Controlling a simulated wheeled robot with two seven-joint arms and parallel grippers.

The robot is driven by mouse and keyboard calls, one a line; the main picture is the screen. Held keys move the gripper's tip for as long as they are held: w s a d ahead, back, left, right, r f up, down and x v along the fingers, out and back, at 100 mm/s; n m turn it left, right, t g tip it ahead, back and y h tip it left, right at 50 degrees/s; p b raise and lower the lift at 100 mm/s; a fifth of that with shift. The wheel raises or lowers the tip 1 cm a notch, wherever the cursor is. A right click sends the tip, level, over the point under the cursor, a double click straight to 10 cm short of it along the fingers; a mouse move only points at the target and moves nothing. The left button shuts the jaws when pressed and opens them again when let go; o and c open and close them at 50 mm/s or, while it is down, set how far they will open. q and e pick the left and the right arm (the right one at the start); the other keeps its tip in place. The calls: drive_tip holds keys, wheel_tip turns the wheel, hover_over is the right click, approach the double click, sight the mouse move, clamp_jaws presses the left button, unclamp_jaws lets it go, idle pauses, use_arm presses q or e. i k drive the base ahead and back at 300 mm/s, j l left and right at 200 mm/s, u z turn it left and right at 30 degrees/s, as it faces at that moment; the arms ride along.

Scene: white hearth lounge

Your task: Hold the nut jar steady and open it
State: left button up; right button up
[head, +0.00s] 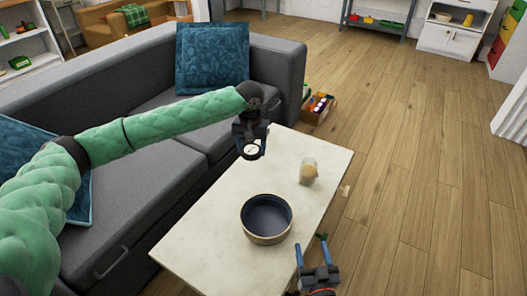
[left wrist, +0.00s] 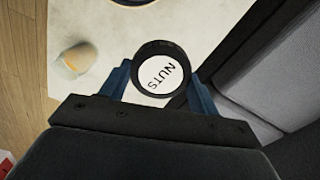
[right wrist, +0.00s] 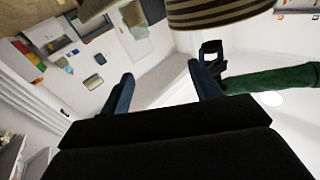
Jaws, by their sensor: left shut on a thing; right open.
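My left gripper (head: 252,141) is shut on a round black-rimmed lid (head: 250,149) above the far left part of the table. The lid's white top reads NUTS in the left wrist view (left wrist: 163,73). I see no jar body under the lid. A clear jar (head: 308,171) with tan contents stands on the table to the right, apart from the lid. It also shows in the left wrist view (left wrist: 76,60). It looks uncovered, but its rim is too small to be sure. My right gripper (head: 311,251) is open and empty by the table's near right edge.
A grey sofa (head: 175,155) runs along the table's left side. Wooden floor (head: 415,170) is clear on the right.

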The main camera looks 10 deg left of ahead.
sight(309, 173)
drive_tip(key=i+l, duration=0.15)
drive_tip(key=l, duration=0.2)
drive_tip(key=i+l, duration=0.15)
drive_tip(key=l, duration=0.2)
drive_tip(key=i+l, duration=0.15)
drive_tip(key=l, duration=0.25)
drive_tip(key=i+l+u, duration=0.1)
drive_tip(key=l, duration=0.25)
